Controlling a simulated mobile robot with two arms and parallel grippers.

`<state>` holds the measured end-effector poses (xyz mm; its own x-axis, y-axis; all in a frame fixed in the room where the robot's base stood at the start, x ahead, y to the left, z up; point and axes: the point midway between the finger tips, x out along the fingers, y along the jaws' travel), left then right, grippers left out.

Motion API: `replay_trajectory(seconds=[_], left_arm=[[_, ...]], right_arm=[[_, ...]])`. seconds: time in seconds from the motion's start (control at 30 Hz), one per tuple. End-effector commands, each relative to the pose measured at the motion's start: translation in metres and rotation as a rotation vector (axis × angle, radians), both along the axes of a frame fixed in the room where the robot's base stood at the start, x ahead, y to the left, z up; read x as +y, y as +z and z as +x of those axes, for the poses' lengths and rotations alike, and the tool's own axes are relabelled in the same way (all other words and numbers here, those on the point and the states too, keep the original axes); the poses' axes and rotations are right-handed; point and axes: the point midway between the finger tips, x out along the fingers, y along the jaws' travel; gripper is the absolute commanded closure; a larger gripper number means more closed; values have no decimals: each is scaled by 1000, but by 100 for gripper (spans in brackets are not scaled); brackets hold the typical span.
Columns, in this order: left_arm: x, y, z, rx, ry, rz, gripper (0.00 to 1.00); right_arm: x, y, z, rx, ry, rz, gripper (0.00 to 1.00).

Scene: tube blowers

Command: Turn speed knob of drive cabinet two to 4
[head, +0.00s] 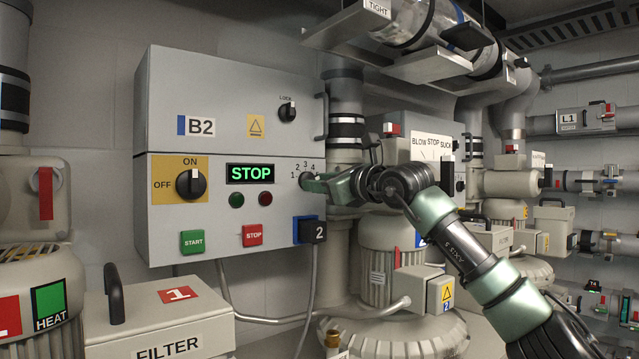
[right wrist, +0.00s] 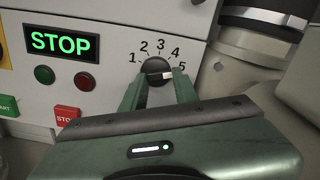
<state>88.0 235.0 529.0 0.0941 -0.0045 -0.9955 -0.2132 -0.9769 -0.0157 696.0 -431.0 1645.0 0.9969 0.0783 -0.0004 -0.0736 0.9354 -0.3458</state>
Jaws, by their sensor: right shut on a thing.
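My right gripper (right wrist: 160,90) is shut on the knob, with one green finger at each side. In the head view the right gripper (head: 318,183) comes to the knob from the right and partly hides it. My left gripper is not in view.
The display (head: 250,173) reads STOP. An ON/OFF switch (head: 190,183), a green START button (head: 193,242) and a red STOP button (head: 252,235) are on the same panel. Pipes and a blower (head: 385,265) stand close on the right. A FILTER box (head: 150,320) is at front left.

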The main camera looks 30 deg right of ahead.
Motion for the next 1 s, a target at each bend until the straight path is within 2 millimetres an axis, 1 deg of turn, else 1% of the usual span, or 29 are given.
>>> replay_trajectory(seconds=[0.27, 0.7, 1.0], left_arm=[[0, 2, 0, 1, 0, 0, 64], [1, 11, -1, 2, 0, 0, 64], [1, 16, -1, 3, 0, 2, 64]], right_arm=[[0, 2, 0, -8, -1, -90, 100], [0, 6, 0, -35, 0, -407, 100], [-1, 6, 0, -48, -2, -557, 100]])
